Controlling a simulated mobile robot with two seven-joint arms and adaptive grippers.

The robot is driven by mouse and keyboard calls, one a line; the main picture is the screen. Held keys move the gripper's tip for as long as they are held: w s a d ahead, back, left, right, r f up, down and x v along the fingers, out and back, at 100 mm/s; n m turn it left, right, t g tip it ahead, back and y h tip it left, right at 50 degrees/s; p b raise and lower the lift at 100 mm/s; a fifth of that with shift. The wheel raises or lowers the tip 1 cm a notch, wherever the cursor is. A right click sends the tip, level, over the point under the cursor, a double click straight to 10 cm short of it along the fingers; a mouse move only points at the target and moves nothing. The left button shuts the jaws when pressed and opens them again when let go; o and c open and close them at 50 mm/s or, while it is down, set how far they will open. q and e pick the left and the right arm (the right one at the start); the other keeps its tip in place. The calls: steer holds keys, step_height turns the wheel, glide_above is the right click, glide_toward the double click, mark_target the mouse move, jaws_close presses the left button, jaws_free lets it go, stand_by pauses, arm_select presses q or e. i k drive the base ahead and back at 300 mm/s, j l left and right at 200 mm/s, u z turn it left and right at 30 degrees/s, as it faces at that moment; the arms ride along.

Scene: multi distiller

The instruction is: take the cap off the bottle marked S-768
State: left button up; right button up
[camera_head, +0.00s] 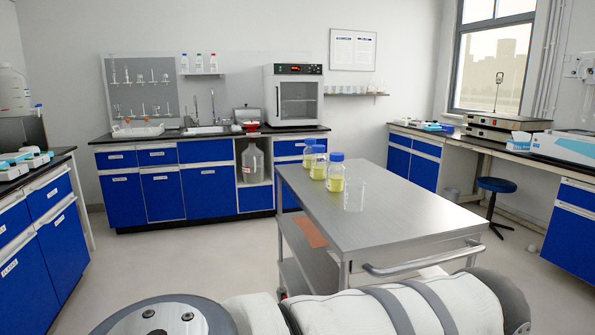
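Three bottles with blue caps and yellow contents stand upright, close together, on the steel cart top. The nearest bottle (335,184) is at the right, the middle bottle (319,171) is just behind it to the left, and the farthest bottle (308,159) is partly hidden by the middle one. All three caps appear to be on. The markings are too small to read, so I cannot tell which bottle is S-768. Neither of my grippers is in view; only a white arm link of mine crosses the bottom of the picture.
A clear empty beaker (355,196) stands on the cart (410,212), right of the nearest bottle. The cart has a handle (425,262) at its near end. Bare floor lies to its left. Blue-fronted benches line the walls, and a stool (496,186) stands at right.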

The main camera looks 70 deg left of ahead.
mark_target(307, 152)
steer(key=k+j+u, duration=0.15)
steer(key=j, duration=1.55)
steer(key=k+j+u, duration=0.1)
steer(key=k+j, duration=0.15)
steer(key=j, duration=1.45)
steer(key=k+j+u, duration=0.15)
steer(key=j, duration=1.55)
steer(key=i, duration=0.05)
